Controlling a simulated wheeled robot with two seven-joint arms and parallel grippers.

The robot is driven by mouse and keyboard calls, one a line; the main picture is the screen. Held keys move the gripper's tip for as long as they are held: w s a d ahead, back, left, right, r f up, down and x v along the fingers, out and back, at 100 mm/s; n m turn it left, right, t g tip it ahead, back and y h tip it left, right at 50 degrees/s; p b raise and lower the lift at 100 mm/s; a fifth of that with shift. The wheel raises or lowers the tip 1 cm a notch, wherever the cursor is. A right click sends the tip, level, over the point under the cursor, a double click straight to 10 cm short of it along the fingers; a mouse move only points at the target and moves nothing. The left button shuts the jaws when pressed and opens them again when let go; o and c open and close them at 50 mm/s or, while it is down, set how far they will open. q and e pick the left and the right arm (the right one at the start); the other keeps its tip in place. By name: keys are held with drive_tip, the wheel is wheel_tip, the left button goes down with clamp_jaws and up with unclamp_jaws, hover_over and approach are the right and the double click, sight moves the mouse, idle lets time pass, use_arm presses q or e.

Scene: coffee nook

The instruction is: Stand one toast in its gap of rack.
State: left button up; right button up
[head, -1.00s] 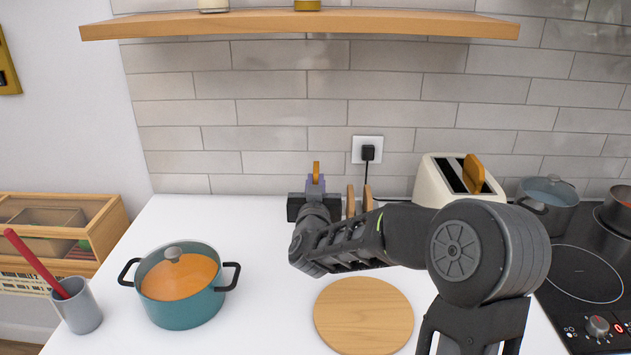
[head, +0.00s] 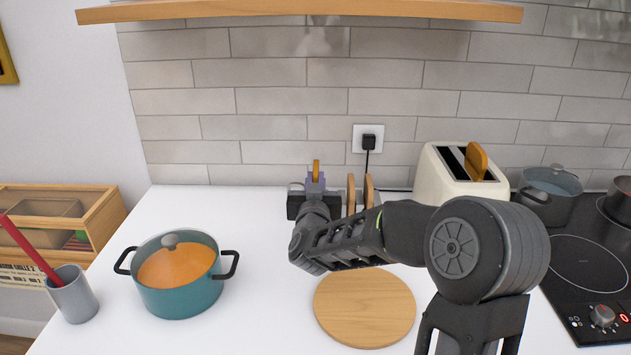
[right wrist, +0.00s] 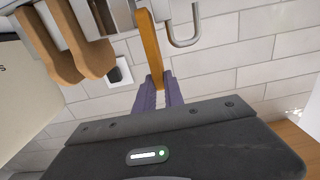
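My right gripper (head: 316,182) is at the back of the counter, its purple fingers shut on a toast (head: 316,167). My arm and gripper hide most of the rack (head: 296,186). My left gripper is not in view.
A cream toaster (head: 436,180) holding another toast (head: 477,160) stands right of the rack. A round wooden board (head: 364,308) lies in front. A teal pot (head: 180,297) and a grey cup (head: 74,296) stand left. The hob (head: 585,265) is far right. White counter is clear between pot and board.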

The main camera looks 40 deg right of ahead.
drive_tip(key=o, duration=0.5)
drive_tip(key=b+v, duration=0.1)
drive_tip(key=v, duration=0.6)
drive_tip(key=shift+s+a, duration=0.25)
drive_tip(key=shift+s, duration=0.05)
idle(0.8)
